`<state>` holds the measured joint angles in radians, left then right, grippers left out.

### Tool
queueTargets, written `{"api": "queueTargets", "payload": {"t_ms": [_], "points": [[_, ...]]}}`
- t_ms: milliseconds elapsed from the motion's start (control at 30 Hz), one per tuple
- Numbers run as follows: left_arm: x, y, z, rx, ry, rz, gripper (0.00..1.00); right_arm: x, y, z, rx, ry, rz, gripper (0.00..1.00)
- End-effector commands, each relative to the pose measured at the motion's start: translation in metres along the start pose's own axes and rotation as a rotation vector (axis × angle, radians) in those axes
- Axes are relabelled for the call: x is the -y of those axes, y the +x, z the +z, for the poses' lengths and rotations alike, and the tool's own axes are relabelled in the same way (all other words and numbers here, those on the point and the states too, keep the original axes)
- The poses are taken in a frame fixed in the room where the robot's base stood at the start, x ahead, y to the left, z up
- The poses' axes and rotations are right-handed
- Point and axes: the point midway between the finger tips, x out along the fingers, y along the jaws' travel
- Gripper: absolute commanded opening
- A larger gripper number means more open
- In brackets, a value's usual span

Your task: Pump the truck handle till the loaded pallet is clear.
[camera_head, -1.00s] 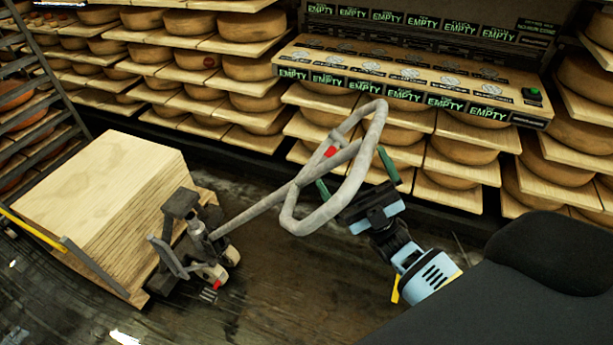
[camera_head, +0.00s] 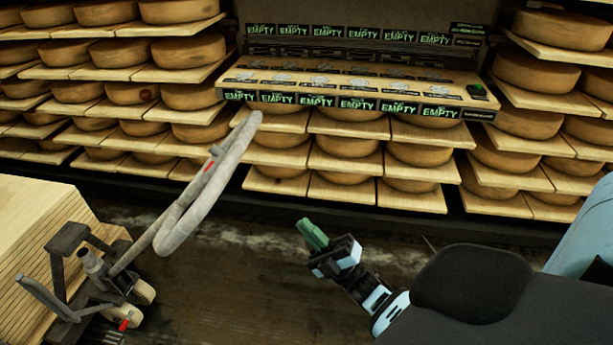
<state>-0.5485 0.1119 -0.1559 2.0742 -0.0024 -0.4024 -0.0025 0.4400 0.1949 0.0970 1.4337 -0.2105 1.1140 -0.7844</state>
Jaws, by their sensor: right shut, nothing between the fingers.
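The pallet truck (camera_head: 92,262) stands at the lower left with its grey pump handle (camera_head: 205,190) slanting up to the right. The handle ends in a long loop with a small red part on it. A stack of pale boards (camera_head: 30,225) sits behind and left of the truck's pump, cut off by the picture edge. The pallet under it and its height off the floor cannot be made out. My right gripper (camera_head: 312,235) has its green fingers shut and empty. It is right of the handle loop and apart from it. My left gripper is out of view.
Racks of cheese wheels on boards (camera_head: 345,160) fill the back. A panel of slots (camera_head: 350,88) marked EMPTY, with a green button (camera_head: 477,89), juts out in the middle. Dark, wet-looking floor (camera_head: 235,270) lies clear between the truck and my right arm.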

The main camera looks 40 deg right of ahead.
Motion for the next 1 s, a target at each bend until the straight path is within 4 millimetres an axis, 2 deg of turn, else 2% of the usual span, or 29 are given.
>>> {"api": "queueTargets", "payload": {"t_ms": [33, 100, 500, 700, 1000], "points": [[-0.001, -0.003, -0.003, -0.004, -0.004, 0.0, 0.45, -0.002, 0.013, 0.0, -0.004, -0.001, 0.006, 0.0], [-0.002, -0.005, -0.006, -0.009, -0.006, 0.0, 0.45, -0.003, 0.027, 0.0, -0.004, -0.001, 0.006, 0.0], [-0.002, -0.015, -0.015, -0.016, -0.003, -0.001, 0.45, -0.002, 0.095, 0.0, -0.001, 0.0, 0.004, 0.0], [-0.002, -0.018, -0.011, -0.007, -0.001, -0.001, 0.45, -0.001, 0.11, 0.0, 0.0, 0.0, 0.003, 0.0], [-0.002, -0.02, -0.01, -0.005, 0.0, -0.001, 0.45, 0.0, 0.113, 0.0, 0.0, 0.0, 0.001, 0.0]]}}
